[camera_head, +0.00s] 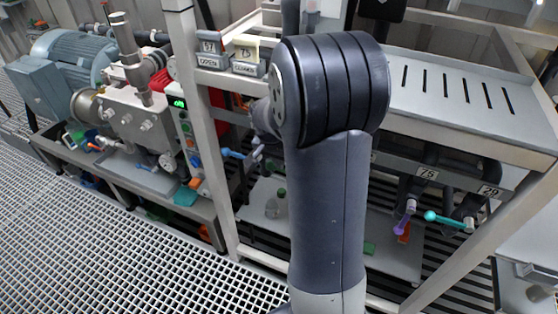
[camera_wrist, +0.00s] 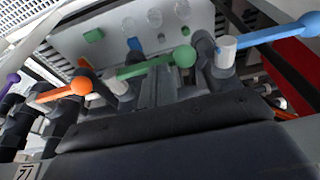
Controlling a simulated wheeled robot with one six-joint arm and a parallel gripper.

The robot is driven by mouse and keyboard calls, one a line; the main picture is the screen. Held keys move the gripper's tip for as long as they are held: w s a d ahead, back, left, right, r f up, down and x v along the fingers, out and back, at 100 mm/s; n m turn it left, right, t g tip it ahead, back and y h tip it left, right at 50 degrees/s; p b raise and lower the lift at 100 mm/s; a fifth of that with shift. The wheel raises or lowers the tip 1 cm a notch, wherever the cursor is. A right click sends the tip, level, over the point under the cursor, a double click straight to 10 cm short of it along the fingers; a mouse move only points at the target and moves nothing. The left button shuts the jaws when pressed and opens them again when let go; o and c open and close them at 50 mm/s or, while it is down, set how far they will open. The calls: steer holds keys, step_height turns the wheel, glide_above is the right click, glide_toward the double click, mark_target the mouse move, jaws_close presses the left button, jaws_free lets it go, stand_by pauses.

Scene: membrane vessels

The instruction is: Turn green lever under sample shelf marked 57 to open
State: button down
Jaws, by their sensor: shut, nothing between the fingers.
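The green lever (camera_wrist: 146,68) shows in the wrist view, running from its hub up to the right, where its ball end (camera_wrist: 185,57) sits. My gripper (camera_wrist: 172,86) shows at the lower middle of the wrist view, shut and empty, just below the green lever. I cannot tell whether it touches the lever. In the head view my arm hides the green lever and most of my gripper. A tag marked 57 (camera_head: 209,47) is on the upper frame at left in the head view. The tag directly over the green lever is not readable.
In the wrist view an orange lever (camera_wrist: 62,92) is left of the green one and a blue lever (camera_wrist: 270,35) right of it. The blue lever (camera_head: 232,154) also shows in the head view. Purple (camera_head: 403,220) and teal (camera_head: 445,219) levers are at right, under tags 75 and 29.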

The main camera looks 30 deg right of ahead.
mark_target(275, 169)
steer(key=shift+w+a+f, duration=0.1)
steer(key=shift+f, duration=0.15)
steer(key=shift+f+g+h, duration=0.15)
steer(key=shift+g+h, duration=0.15)
steer(key=shift+g, duration=0.1)
steer(key=f+g+h, duration=0.1)
steer(key=f+g+b, duration=0.1)
steer(key=f+g+h+b, duration=0.1)
steer(key=shift+w+a+n+h, duration=0.3)
steer(key=shift+w+n, duration=0.1)
steer(key=shift+s+f+g+h+b, duration=0.1)
steer(key=shift+f+g+h+b, duration=0.25)
steer(key=shift+f+b, duration=0.4)
steer(key=shift+r, duration=0.2)
